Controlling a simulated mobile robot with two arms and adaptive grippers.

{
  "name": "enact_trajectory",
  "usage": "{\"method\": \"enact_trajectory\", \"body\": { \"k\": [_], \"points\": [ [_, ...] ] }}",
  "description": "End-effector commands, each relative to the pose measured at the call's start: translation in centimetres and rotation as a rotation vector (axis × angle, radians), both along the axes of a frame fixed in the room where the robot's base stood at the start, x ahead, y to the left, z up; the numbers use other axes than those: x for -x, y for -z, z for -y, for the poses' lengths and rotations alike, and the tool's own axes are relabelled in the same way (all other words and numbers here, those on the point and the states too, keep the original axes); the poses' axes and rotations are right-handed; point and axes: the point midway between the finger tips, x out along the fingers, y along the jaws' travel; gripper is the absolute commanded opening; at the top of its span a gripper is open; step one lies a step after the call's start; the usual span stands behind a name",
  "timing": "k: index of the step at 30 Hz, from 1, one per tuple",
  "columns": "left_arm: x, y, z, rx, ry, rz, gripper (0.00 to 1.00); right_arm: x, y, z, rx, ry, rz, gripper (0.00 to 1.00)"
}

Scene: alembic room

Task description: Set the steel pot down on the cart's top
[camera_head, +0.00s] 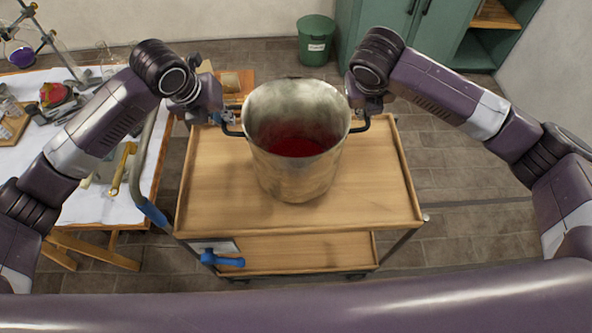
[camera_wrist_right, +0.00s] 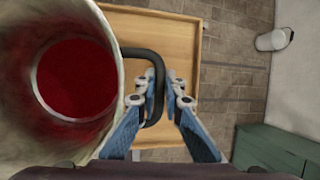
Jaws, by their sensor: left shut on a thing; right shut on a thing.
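The steel pot (camera_head: 297,172) is upright over the wooden top of the cart (camera_head: 385,205) in the head view, with red contents inside. Whether its base touches the top cannot be told. My left gripper (camera_head: 222,118) is shut on the pot's left black handle (camera_head: 232,131). My right gripper (camera_head: 362,112) is shut on the right black handle (camera_head: 360,126). In the right wrist view the pot (camera_wrist_right: 108,30) fills the left side, and the blue-padded fingers of my right gripper (camera_wrist_right: 158,118) stand on either side of the handle (camera_wrist_right: 155,70).
A table (camera_head: 95,205) with glassware and small items stands to the left. A blue-handled item (camera_head: 222,259) lies on the cart's lower shelf. A green bin (camera_head: 316,40) and a green cabinet (camera_head: 385,18) stand at the back. The cart top around the pot is clear.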

Motion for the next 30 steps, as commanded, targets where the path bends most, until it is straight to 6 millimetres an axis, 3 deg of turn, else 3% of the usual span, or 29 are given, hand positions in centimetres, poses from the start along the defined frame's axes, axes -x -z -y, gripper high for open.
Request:
{"method": "enact_trajectory", "body": {
  "k": [11, 12, 17, 26, 30],
  "points": [
    [-0.2, 1.2, -0.2, -0.003, -0.004, 0.005, 0.0, -0.1, 1.2, 0.3, 0.004, 0.005, 0.004, 0.0],
    [-0.1, 1.4, -0.3, -0.005, -0.006, 0.0, 0.09, 0.0, 1.4, 0.3, 0.005, 0.006, -0.001, 0.09],
    [0.0, 1.3, -0.2, -0.004, -0.004, -0.001, 0.25, 0.0, 1.3, 0.2, 0.004, 0.004, -0.001, 0.26],
    [0.0, 1.1, -0.1, -0.001, -0.001, 0.001, 0.25, 0.0, 1.3, 0.1, 0.001, 0.002, -0.001, 0.26],
    [0.4, -0.2, -0.4, -0.002, -0.002, 0.004, 0.25, 0.0, 1.3, 0.0, 0.001, 0.0, 0.0, 0.26]
  ]
}}
